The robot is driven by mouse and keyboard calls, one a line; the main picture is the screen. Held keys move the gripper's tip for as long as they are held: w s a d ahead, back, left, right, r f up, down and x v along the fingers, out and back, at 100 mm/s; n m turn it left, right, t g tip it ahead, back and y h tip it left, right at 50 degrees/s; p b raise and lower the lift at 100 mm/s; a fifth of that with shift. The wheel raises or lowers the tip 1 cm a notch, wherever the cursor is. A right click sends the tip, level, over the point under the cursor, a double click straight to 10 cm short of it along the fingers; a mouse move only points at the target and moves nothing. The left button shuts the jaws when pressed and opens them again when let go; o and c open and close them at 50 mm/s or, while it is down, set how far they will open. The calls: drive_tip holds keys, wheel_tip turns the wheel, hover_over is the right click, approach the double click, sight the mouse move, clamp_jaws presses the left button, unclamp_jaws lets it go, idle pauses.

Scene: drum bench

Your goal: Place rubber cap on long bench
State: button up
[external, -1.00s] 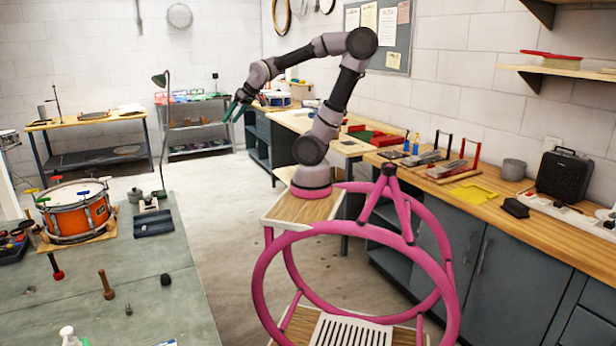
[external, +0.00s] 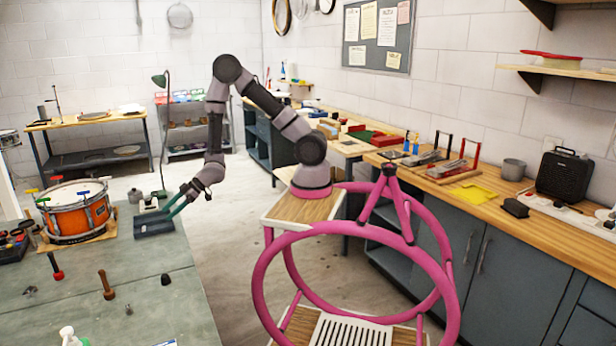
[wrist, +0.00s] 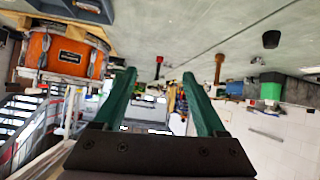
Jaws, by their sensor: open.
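A small black piece, which looks like the rubber cap (external: 166,279), stands on the grey-green table (external: 190,318) at the left. In the wrist view the cap (wrist: 271,39) is at the upper right, and the picture is upside down. My gripper (external: 172,208) is open and empty, its green fingers near the table's far right edge, apart from the cap and farther back. The wrist view shows its two fingers (wrist: 158,78) spread with nothing held. A long wooden-topped bench (external: 545,242) with grey cabinets runs along the right wall.
An orange drum (external: 78,217), a dark tray (external: 155,224), a wooden-handled tool (external: 106,285) and a red-tipped tool (external: 56,268) are on the table. The bench holds a black heater (external: 563,174), a grey cup (external: 513,169) and yellow sheets (external: 473,192).

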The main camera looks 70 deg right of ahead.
sight(165, 279)
drive_tip(key=s+a+f+y, duration=0.1)
drive_tip(key=s+a+f, duration=0.1)
drive_tip(key=s+a+f+n+y, duration=0.1)
drive_tip(key=s+a+f, duration=0.2)
drive_tip(key=s+a+f+g+y, duration=0.1)
drive_tip(key=s+a+f, duration=0.1)
drive_tip(key=f, duration=0.1)
drive_tip(key=shift+s+a+n, duration=0.2)
drive_tip(key=shift+s+n, duration=0.2)
drive_tip(key=s+a+f+y, duration=0.1)
drive_tip(key=s, duration=0.1)
drive_tip(key=s+a+f+y, duration=0.1)
drive_tip(key=s, duration=0.2)
drive_tip(key=s+a+f+y, duration=0.1)
drive_tip(key=s+a, duration=0.1)
drive_tip(key=s, duration=0.1)
drive_tip(key=shift+s+f+n+g, duration=0.15)
drive_tip(key=shift+f+n+g, duration=0.15)
drive_tip(key=x, duration=0.5)
drive_tip(key=shift+a, duration=0.15)
drive_tip(key=shift+w+x, duration=0.2)
drive_tip(key=shift+x, duration=1.15)
drive_tip(key=shift+w+x, duration=0.2)
drive_tip(key=shift+x, duration=1.15)
drive_tip(key=shift+r, duration=0.1)
clamp_jaws()
